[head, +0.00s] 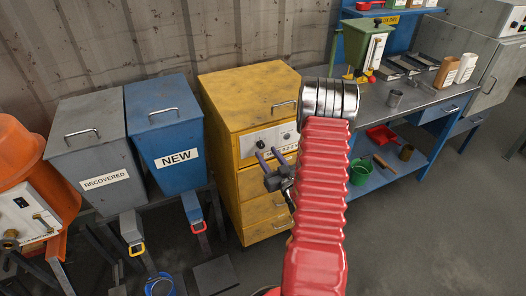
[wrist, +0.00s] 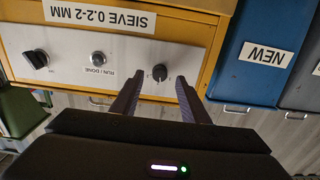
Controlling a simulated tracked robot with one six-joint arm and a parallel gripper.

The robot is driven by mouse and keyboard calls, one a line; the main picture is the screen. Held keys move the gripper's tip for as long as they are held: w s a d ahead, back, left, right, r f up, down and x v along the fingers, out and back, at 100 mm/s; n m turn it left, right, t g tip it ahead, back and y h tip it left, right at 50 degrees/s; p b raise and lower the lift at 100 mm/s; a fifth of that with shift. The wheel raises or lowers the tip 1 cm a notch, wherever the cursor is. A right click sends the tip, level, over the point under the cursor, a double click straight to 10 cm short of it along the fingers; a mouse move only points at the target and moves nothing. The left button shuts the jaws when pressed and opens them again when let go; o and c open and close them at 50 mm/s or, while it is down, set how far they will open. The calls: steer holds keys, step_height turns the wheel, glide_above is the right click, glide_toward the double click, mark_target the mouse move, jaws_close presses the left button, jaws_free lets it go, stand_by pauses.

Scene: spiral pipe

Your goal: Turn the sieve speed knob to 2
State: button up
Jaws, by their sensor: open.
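The yellow sieve cabinet (head: 247,88) has a light control panel on its front. In the wrist view, which is upside down, the panel (wrist: 125,48) carries a small black round knob (wrist: 160,72) with marks around it. I cannot read the scale, and no label names the speed knob clearly. My gripper (wrist: 160,84) is open, its fingertips on either side of the small knob in the picture; contact cannot be told. The gripper also shows before the panel in the head view (head: 268,156).
A blue NEW bin (head: 165,125) and a grey RECOVERED bin (head: 88,150) stand left of the cabinet. A workbench (head: 425,105) with cups and tools is at the right. My red arm hides part of the cabinet. Grey floor lies open at lower right.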

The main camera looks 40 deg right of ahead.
mark_target(262, 147)
steer(key=shift+x, duration=1.75)
steer(key=shift+c, duration=0.3)
jaws_close()
steer(key=shift+m, duration=1.3)
steer(key=shift+o, duration=0.3)
jaws_free()
